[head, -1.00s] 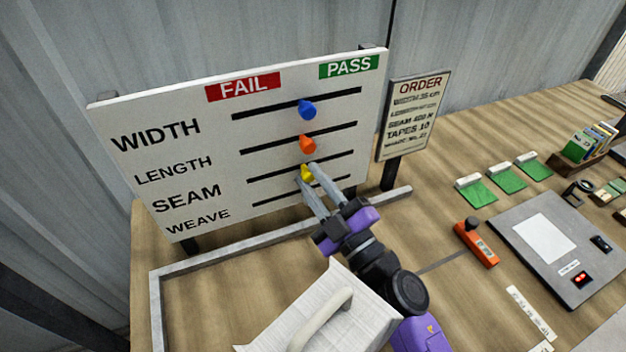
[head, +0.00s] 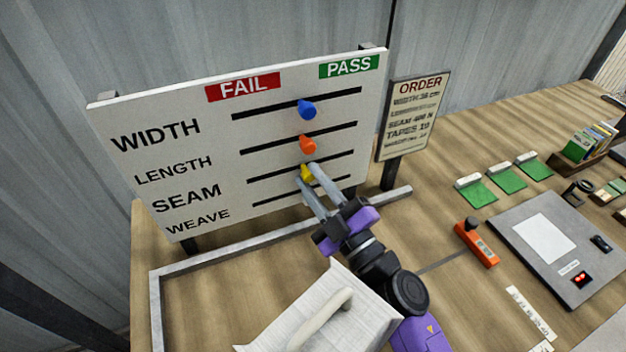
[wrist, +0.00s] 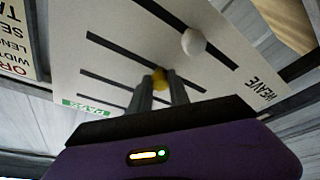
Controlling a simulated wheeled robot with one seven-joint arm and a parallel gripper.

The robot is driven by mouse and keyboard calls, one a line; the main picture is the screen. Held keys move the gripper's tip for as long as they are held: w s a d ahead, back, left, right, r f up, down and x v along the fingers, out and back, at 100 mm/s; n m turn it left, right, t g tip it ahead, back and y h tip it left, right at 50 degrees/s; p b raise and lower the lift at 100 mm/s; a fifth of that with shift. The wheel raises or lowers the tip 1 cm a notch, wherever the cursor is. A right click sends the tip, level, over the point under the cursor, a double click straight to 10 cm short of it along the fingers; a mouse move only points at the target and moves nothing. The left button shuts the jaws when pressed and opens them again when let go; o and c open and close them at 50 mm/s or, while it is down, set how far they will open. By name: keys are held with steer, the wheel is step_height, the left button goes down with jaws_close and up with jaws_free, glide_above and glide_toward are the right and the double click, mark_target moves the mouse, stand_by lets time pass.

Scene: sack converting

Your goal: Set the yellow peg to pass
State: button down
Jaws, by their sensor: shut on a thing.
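The white board (head: 215,130) has slots labelled WIDTH, LENGTH, SEAM and WEAVE, under a red FAIL sign (head: 243,87) at left and a green PASS sign (head: 349,66) at right. The yellow peg (head: 306,172) is near the middle of the SEAM slot. My gripper (head: 306,174) reaches it from the lower right, its grey fingers shut on the peg. In the wrist view the yellow peg (wrist: 159,77) shows between the fingertips, partly hidden by them.
A blue peg (head: 307,109) and an orange peg (head: 308,145) sit in the slots above. A white peg (wrist: 194,42) is in the WEAVE slot, close to my fingers. The order sign (head: 414,112) stands right of the board. A grey rail (head: 230,247) runs in front.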

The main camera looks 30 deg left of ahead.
mark_target(342, 152)
steer(key=w+d, duration=0.2)
steer(key=w, duration=0.1)
steer(key=w+d+b, duration=0.1)
steer(key=w+d, duration=0.2)
steer(key=shift+d+f, duration=0.15)
steer(key=shift+w+d, duration=0.35)
steer(key=shift+w, duration=0.05)
steer(key=c, duration=1.2)
jaws_free()
steer(key=shift+s+d, duration=0.1)
steer(key=v, duration=0.7)
steer(key=shift+d, duration=0.25)
steer(key=shift+s, duration=0.1)
